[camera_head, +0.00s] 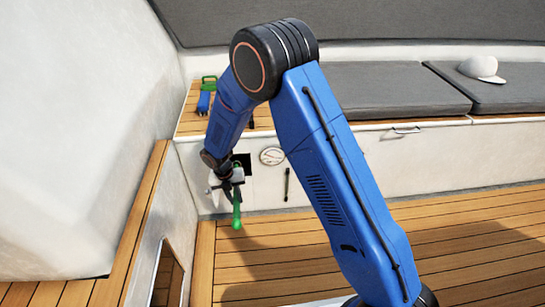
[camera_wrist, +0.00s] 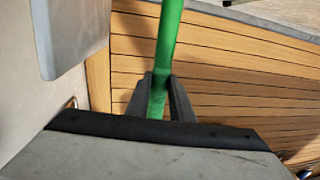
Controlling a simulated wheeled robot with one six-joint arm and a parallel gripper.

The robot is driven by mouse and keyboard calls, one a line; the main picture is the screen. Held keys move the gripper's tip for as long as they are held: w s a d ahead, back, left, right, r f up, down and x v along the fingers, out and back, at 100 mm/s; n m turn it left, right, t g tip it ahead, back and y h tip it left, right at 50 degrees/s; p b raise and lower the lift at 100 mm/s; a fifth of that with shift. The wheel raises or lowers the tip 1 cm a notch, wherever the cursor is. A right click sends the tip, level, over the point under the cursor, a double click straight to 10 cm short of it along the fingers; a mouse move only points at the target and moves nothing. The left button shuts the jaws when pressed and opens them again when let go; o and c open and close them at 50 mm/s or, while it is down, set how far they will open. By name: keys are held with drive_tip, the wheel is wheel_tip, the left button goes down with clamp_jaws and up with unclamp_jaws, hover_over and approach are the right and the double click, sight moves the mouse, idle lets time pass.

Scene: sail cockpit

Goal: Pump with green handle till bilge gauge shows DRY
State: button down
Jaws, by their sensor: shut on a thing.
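The green pump handle (camera_head: 236,208) hangs at the white front wall of the bench, its lower end tilted down and out over the deck. My gripper (camera_head: 231,183) is at the handle's upper part. In the wrist view the green handle (camera_wrist: 168,45) runs up from between the two dark fingers of my gripper (camera_wrist: 159,98), which are shut on it. The round bilge gauge (camera_head: 272,156) with a white face is on the wall to the right of my gripper. Its reading is too small to make out.
A green-topped blue object (camera_head: 205,97) sits on the wooden ledge at upper left. A dark slim bar (camera_head: 287,184) is on the wall below the gauge. A white cap (camera_head: 482,68) lies on the grey cushions (camera_head: 390,90). The wooden deck (camera_head: 460,235) at right is clear.

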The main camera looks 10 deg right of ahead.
sight(236, 215)
drive_tip(key=shift+s+a, duration=0.1)
drive_tip(key=shift+s, duration=3.85)
drive_tip(key=shift+s, duration=0.1)
